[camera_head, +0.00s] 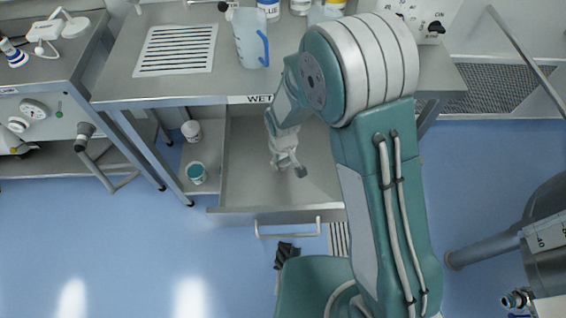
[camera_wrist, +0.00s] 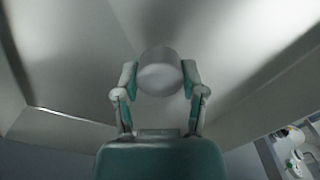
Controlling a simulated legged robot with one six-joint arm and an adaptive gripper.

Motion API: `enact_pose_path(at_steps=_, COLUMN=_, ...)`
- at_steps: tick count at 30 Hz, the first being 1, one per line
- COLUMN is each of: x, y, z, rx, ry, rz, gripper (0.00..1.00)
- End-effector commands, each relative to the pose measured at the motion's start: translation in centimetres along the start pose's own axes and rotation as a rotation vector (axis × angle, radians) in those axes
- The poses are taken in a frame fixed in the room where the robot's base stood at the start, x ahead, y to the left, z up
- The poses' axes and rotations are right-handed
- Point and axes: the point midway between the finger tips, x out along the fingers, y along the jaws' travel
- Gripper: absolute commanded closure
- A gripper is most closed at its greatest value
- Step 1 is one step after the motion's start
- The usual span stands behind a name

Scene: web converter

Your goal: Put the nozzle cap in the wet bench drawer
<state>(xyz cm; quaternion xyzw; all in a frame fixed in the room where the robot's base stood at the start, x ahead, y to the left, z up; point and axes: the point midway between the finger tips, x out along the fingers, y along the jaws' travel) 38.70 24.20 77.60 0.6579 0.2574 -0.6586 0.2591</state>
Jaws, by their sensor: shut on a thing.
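The wet bench drawer (camera_head: 240,165) is pulled open below the bench edge marked "WET" in the head view. My gripper (camera_head: 287,168) is over the open drawer, pointing down. In the wrist view, my gripper (camera_wrist: 160,80) is shut on a pale, round nozzle cap (camera_wrist: 160,70), with one finger on each side. Bare grey drawer surfaces (camera_wrist: 85,60) surround it there. The cap cannot be made out clearly in the head view. I cannot tell how far the cap is above the drawer floor.
The bench top (camera_head: 120,75) holds a clear jug with a blue handle (camera_head: 251,40) and several bottles at the back. Two small tubs, one white (camera_head: 191,130) and one with a teal top (camera_head: 196,173), stand on the shelf left of the drawer. The drawer handle (camera_head: 287,233) sticks out in front.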

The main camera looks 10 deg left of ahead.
Motion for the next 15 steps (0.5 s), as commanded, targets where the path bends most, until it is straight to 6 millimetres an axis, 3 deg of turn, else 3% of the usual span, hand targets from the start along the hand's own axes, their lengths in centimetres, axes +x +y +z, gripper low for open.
enact_pose_path(at_steps=3, x=1.46, y=0.07, z=0.12, rx=0.001, ry=0.000, rz=-0.001, gripper=1.00)
enact_pose_path(at_steps=12, x=1.68, y=0.07, z=0.11, rx=0.001, ry=0.001, rz=0.000, gripper=1.00)
enact_pose_path(at_steps=13, x=1.72, y=0.07, z=0.10, rx=0.001, ry=0.001, rz=0.000, gripper=0.42)
enact_pose_path(at_steps=15, x=1.69, y=0.05, z=0.08, rx=0.001, ry=0.001, rz=0.000, gripper=0.11)
